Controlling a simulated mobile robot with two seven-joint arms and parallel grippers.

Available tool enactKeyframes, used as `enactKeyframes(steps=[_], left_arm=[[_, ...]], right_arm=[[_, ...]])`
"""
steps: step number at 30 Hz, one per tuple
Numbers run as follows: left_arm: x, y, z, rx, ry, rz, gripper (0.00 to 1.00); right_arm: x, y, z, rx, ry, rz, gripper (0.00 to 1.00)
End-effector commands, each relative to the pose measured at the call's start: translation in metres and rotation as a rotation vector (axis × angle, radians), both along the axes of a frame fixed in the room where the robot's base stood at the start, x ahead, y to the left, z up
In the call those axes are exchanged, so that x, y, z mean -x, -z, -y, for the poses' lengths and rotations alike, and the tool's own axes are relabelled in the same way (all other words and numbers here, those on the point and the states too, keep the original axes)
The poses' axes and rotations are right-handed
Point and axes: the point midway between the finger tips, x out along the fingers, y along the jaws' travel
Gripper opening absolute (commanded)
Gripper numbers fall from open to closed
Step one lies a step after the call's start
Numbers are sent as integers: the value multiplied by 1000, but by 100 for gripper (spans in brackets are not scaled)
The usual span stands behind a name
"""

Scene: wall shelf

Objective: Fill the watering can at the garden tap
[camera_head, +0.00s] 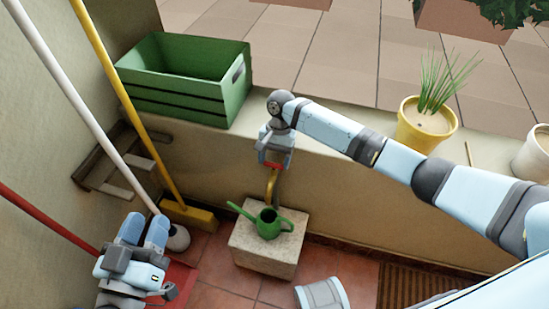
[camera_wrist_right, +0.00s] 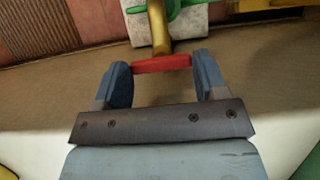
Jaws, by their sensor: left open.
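The green watering can (camera_head: 269,224) stands upright on a pale stone block (camera_head: 262,262), below the brass tap (camera_head: 273,186) at the low wall. Part of the can also shows at the top of the right wrist view (camera_wrist_right: 181,6). No water stream is visible. My right gripper (camera_head: 273,166) is at the tap. In the right wrist view its two fingers (camera_wrist_right: 163,68) are on either side of the red tap handle (camera_wrist_right: 162,63), which spans the gap between them. My left gripper (camera_head: 146,222) is open and empty at the lower left, away from the can.
A green crate (camera_head: 180,100) and a yellow plant pot (camera_head: 425,130) stand on the wall ledge. A yellow broom (camera_head: 188,216) and poles lean at the left, near my left gripper. A grey bucket-like object (camera_head: 322,294) is on the tiled floor, right of the block.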

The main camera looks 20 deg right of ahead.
Motion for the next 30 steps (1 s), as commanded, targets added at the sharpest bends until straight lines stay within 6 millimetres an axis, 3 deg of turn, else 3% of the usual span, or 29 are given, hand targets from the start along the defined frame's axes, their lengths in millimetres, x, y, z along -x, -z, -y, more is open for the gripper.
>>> enactKeyframes(steps=[9,12,22,30], left_arm=[[-2,-8,-2,-25,-5,-20,43],[1,22,-11,-93,-33,-146,43],[23,75,-44,-283,-86,-449,43],[31,84,-54,-341,-99,-521,43]], right_arm=[[-1,-6,0,0,-8,-1,42],[-3,-10,-1,-2,-23,0,42],[-3,-11,-1,-2,-111,2,42],[-3,-6,-4,1,-361,1,42]])
